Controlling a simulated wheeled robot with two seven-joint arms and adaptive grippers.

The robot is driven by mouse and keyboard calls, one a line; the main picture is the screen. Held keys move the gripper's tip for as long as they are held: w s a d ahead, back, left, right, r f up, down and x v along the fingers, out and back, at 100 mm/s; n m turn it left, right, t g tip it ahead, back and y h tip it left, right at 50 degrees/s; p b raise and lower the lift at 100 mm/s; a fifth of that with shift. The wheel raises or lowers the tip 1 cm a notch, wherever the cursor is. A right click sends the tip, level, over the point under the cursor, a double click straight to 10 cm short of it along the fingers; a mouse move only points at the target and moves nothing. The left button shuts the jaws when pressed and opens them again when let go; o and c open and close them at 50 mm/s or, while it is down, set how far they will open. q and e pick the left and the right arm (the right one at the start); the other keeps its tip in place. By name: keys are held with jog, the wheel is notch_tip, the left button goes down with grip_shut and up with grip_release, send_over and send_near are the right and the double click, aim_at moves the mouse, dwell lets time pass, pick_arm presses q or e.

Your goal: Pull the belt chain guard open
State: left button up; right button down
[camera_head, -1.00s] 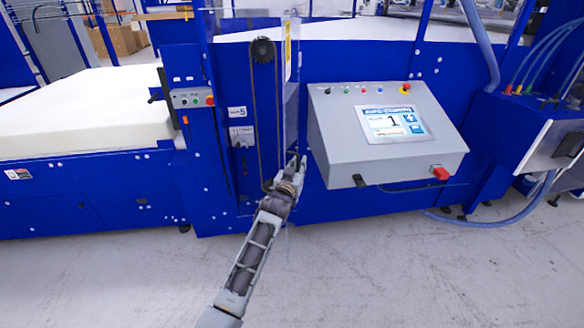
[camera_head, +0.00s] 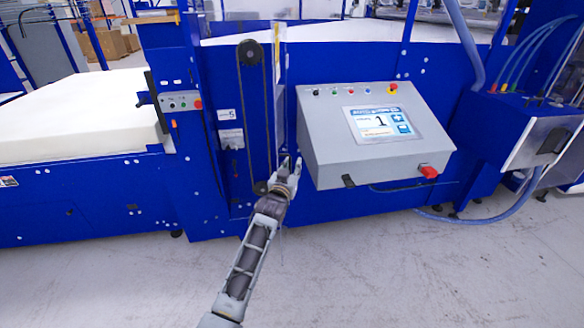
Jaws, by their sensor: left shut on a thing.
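The belt chain (camera_head: 267,120) runs as a tall dark loop down the blue machine, with a toothed sprocket (camera_head: 249,53) at its top. The belt chain guard (camera_head: 281,100) is a thin, tall panel just right of the chain. I see it nearly edge-on, standing out from the machine, with the chain uncovered beside it. My left gripper (camera_head: 289,168) is at the guard's lower end and is shut on it. The fingertips are small in this view and the exact contact is hard to see. My right gripper is not in view.
A grey control box (camera_head: 335,155) with a screen and a red knob sits close to the right of my left gripper. A white foam block (camera_head: 75,115) lies at the left. The grey floor (camera_head: 400,270) in front is clear.

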pick_arm(q)
jog(key=shift+w+a+r, duration=0.2)
jog(key=shift+a+r, duration=0.05)
jog(key=shift+r, duration=0.15)
jog(key=shift+s+a+f, duration=0.1)
jog(key=shift+s+f, duration=0.1)
jog(key=shift+f, duration=0.2)
jog(key=shift+s, duration=0.25)
jog(key=s+a, duration=0.2)
jog(key=s, duration=0.9)
jog(key=shift+r, duration=0.1)
dwell(0.4)
